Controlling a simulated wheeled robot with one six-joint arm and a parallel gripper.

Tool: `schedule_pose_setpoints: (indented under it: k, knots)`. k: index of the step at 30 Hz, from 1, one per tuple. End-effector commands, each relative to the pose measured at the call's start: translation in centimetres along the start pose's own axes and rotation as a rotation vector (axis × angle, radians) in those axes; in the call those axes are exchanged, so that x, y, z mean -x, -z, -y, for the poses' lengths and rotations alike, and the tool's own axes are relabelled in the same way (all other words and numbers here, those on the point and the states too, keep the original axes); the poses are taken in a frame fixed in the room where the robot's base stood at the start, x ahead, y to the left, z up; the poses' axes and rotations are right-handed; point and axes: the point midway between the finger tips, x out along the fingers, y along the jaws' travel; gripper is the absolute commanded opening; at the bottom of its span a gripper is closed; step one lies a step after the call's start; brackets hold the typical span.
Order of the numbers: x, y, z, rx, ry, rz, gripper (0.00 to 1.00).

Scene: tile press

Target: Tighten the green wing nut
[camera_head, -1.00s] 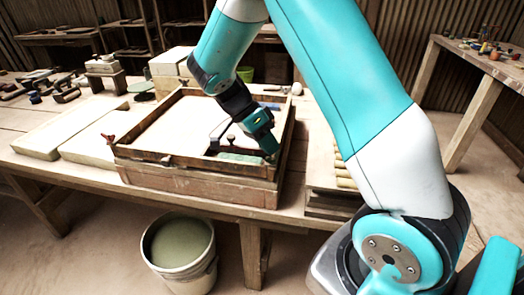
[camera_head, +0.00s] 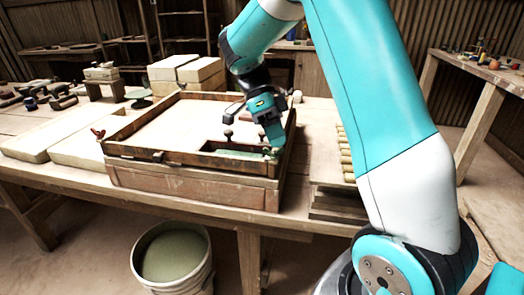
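The tile press (camera_head: 190,185) is a wooden box with a dark frame around a pale slab, standing on the bench. A reddish wing nut (camera_head: 99,134) sticks up at the frame's left corner. My gripper (camera_head: 274,146) points down at the frame's front right corner, at or just above the rim. A small knob-like piece (camera_head: 270,152) shows right by the fingertips; I cannot tell its colour or whether the fingers touch it. A green strip (camera_head: 238,154) lies inside the frame's front right part. No green wing nut can be made out clearly. The finger gap is too small to read.
Pale slabs (camera_head: 50,135) lie on the bench left of the press, and pale blocks (camera_head: 187,72) are stacked behind it. A stack of boards with rolls (camera_head: 340,200) stands to the right. A bucket (camera_head: 172,260) stands on the floor in front.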

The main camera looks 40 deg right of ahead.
Motion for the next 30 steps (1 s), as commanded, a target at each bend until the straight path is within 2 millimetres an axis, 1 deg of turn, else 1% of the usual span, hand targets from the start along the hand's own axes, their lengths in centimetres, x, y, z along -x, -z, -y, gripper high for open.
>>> schedule_pose_setpoints:
  k: [1,6,30]
  knots:
    - [-0.40,-0.05,0.26,-0.020,-0.010,0.012,0.00]
    - [-0.40,0.12,0.15,-0.072,-0.037,0.037,0.00]
    - [-0.32,0.48,-0.05,-0.067,-0.036,0.035,0.00]
